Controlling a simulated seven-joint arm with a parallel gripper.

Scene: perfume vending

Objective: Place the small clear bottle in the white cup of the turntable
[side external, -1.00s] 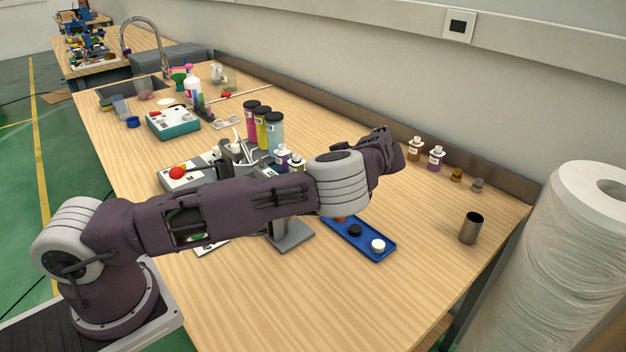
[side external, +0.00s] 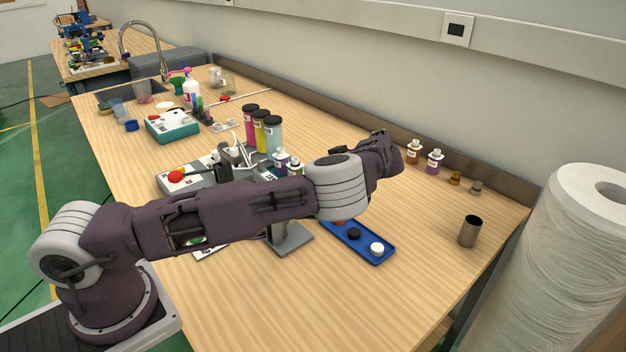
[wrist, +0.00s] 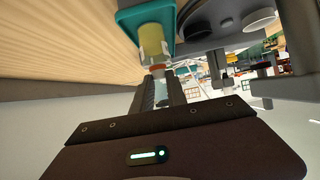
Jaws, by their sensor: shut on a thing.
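My gripper (wrist: 160,85) shows in the wrist view, its two dark fingers shut on a small clear bottle (wrist: 161,91). The bottle is partly hidden between the fingers. A pale round cup (wrist: 260,19) sits on a grey surface at the upper right of the wrist view, apart from the gripper. A darker round cup is to its left. I cannot tell for sure which is the white cup of the turntable. In the side view my arm hides the gripper, the held bottle and much of the grey device (side external: 172,187).
A teal holder (wrist: 126,22) with a yellowish cylinder is close beyond the fingertips. The side view shows a blue tray (side external: 377,261) with caps, a metal tumbler (side external: 469,232) and small bottles along the back rail. The front right of the table is clear.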

